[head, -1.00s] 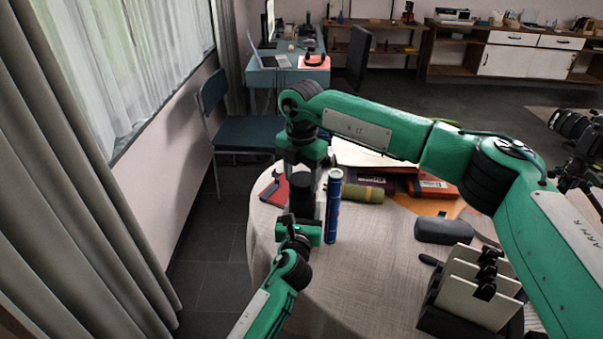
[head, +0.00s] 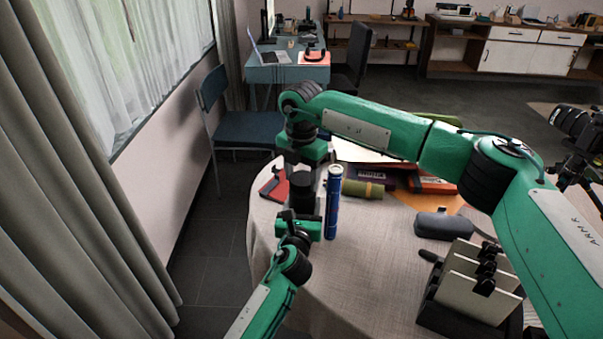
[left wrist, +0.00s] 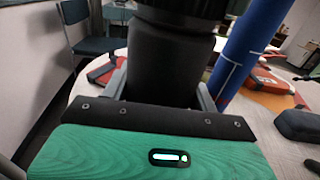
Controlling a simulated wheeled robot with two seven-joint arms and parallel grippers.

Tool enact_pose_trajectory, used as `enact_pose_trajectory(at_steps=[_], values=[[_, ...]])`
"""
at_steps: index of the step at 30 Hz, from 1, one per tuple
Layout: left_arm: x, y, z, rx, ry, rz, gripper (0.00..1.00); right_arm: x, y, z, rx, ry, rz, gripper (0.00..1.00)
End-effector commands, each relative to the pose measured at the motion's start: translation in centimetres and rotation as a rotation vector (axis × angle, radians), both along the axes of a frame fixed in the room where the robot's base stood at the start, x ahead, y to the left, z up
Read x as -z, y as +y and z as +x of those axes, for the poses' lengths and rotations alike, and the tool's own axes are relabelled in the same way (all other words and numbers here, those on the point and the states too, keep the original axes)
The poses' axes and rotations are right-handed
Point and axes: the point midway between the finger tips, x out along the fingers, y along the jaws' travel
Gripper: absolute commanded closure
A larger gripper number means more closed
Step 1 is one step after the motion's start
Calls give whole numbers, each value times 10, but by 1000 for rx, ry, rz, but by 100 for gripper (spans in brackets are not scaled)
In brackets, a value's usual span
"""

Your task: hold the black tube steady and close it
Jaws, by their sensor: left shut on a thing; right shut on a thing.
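The black tube (head: 302,190) stands upright above the left part of the round table. My left gripper (head: 300,226) is shut on its lower part from the near side. In the left wrist view the tube (left wrist: 165,68) is between the two grey fingers. My right gripper (head: 304,168) comes down from above and is shut at the tube's top end. A wider black piece, seemingly the cap (left wrist: 182,8), shows at the top of the left wrist view, in line with the tube. Whether it is fully seated cannot be told.
A blue tube (head: 333,205) stands upright close to the right of the black tube. An olive roll (head: 363,189), red and dark boxes (head: 433,184), a grey case (head: 444,225) and a rack of panels (head: 475,285) are on the table (head: 375,270). The front middle cloth is clear.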

Motion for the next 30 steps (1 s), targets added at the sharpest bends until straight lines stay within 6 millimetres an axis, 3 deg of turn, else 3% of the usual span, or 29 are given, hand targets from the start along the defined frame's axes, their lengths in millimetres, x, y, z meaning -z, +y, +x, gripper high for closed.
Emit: enact_pose_trajectory(at_steps=[7,24,30], values=[[1,0,0,0,1,0,100,0,0,1,165,0,0,65],[1,0,0,0,1,0,100,0,2,4,1116,-1,0,65],[1,0,0,0,1,0,100,0,2,5,1354,-1,0,65]])
